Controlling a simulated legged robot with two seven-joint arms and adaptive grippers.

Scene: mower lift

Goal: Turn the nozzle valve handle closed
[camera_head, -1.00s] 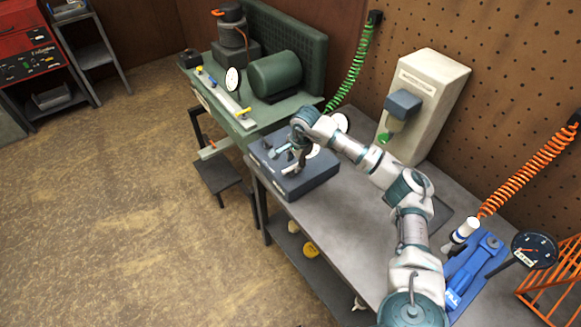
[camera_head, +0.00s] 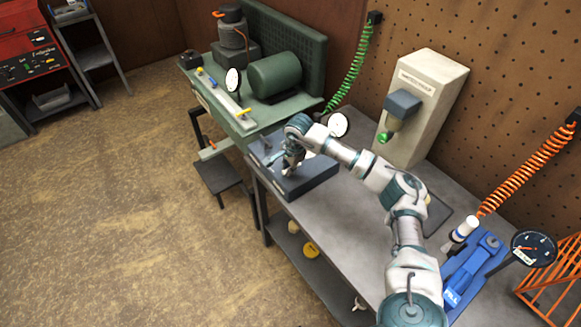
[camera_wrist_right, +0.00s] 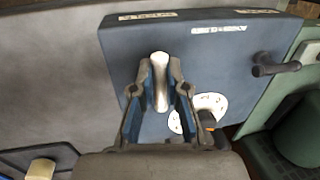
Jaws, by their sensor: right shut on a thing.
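A dark blue-grey box (camera_head: 318,178) lies on the grey workbench in the head view. In the wrist view its labelled face (camera_wrist_right: 215,60) fills the middle. My right gripper (camera_head: 289,167) is at the box's top, near its left part. In the wrist view the right gripper's two fingers (camera_wrist_right: 160,78) are shut on a pale metal handle (camera_wrist_right: 160,92) that stands out from the face. A dark knobbed lever (camera_wrist_right: 280,66) sits at the right of the face, apart from the fingers. A white round dial (camera_wrist_right: 208,108) is partly hidden by the right finger. My left gripper is out of view.
A grey upright housing (camera_head: 425,105) stands at the back of the workbench (camera_head: 375,215). A green machine table (camera_head: 240,128) adjoins the bench at left. A blue tool (camera_head: 472,268) and a black gauge (camera_head: 534,249) are at the right.

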